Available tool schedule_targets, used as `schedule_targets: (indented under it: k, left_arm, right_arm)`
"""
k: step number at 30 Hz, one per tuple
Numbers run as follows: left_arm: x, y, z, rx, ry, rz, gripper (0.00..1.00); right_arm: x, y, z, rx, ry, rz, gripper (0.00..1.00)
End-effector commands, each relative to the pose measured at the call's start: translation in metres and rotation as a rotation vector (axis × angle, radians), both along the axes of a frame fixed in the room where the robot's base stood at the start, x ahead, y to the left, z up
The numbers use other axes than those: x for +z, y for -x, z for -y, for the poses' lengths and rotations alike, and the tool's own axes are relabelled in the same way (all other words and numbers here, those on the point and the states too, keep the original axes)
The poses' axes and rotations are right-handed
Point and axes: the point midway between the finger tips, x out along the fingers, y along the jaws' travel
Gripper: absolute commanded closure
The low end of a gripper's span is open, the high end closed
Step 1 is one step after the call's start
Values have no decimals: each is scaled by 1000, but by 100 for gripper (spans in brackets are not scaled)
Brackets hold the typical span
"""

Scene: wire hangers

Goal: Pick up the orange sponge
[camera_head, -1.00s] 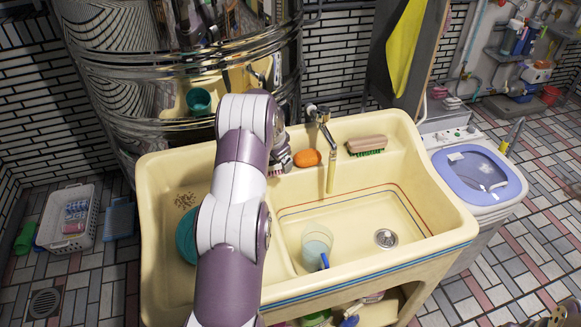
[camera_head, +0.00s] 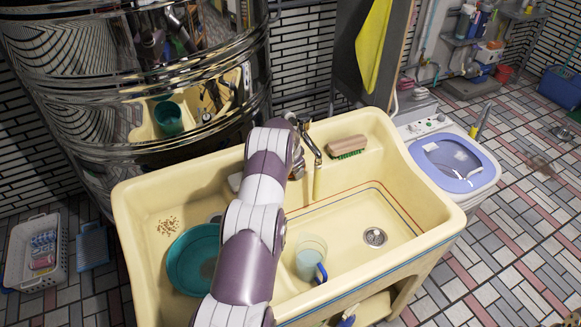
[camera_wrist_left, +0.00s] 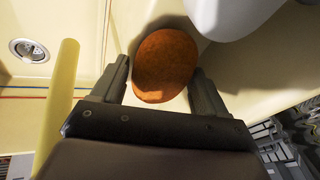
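The orange sponge (camera_wrist_left: 165,65) is an oval in the left wrist view, lying at the back ledge of the sink. My left gripper (camera_wrist_left: 160,76) is open, with one finger on each side of the sponge. The fingertips are very close to its edges; I cannot tell whether they touch. In the head view my left arm comes up from the bottom, and its gripper (camera_head: 297,163) is at the ledge beside the faucet, mostly behind the arm. The sponge is hidden there. My right gripper is not in view.
The faucet (camera_head: 311,143) stands right beside the gripper. A brush (camera_head: 346,147) lies on the ledge to its right. The cream sink (camera_head: 425,190) holds a teal basin (camera_head: 185,262) and a clear cup (camera_head: 309,258). A shiny metal cylinder (camera_head: 90,95) stands behind the sink.

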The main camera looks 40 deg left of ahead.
Motion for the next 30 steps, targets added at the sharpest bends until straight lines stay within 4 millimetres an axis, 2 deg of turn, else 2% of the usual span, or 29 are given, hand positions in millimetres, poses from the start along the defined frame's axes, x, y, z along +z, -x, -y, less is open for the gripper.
schedule_targets:
  k: [2, 13, 18, 22, 25, 30]
  left_arm:
    - [7, -3, -6, 3, -13, 17, 61]
    - [7, -3, -5, 2, -11, 14, 61]
    - [17, -3, -5, 1, -12, 15, 61]
    - [19, 8, 17, -1, -10, 11, 61]
    - [17, 22, 43, -2, -10, 11, 61]
    - [7, 66, 68, 0, -10, 11, 61]
  right_arm:
    - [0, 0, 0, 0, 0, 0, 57]
    - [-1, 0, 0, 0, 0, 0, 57]
    - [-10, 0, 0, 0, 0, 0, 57]
    - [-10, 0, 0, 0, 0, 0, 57]
    - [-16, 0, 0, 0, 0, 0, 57]
    - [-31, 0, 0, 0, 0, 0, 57]
